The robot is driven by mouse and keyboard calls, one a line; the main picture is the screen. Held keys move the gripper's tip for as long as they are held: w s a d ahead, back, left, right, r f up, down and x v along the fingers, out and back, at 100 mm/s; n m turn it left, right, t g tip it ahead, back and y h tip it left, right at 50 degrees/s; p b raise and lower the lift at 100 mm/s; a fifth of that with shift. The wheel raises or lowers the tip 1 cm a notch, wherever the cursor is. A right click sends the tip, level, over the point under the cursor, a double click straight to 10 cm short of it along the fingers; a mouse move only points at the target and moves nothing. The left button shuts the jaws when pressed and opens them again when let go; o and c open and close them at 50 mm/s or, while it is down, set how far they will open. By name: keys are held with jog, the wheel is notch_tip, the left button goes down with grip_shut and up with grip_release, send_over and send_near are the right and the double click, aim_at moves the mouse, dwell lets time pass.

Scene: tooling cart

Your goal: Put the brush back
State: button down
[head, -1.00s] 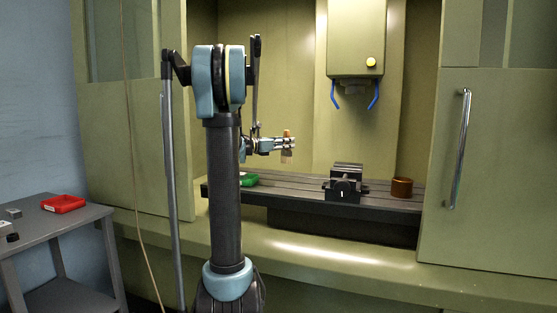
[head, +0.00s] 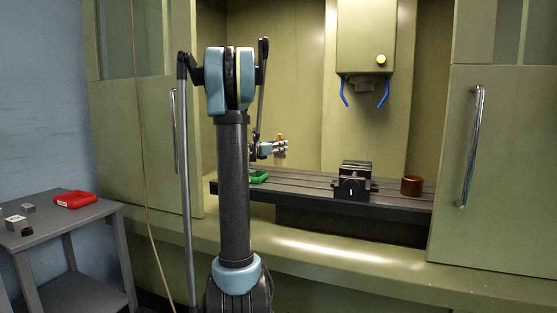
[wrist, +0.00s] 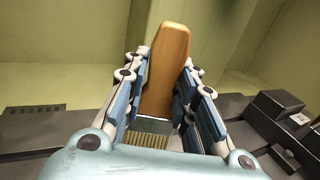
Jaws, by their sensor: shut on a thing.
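The brush (wrist: 167,55) has an orange-brown wooden handle and pale bristles, which show low between the fingers in the wrist view. My gripper (wrist: 165,82) is shut on it, with a finger on either side and the handle sticking up. In the head view my gripper (head: 278,148) holds the brush (head: 280,138) roughly upright above the left part of the machine table (head: 310,191). It appears just right of and above a green tray (head: 260,177).
A dark vise (head: 353,181) stands on the table between tray and cup. The spindle head (head: 364,40) with blue nozzles hangs above. The right door (head: 500,160) and left door (head: 150,130) flank the opening. A grey cart (head: 60,230) holds a red tray (head: 74,199) and small blocks.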

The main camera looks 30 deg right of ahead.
aim_at(278, 155)
jog(key=shift+f, duration=2.2)
jog(key=c, duration=1.3)
grip_release()
jog(key=v, duration=1.2)
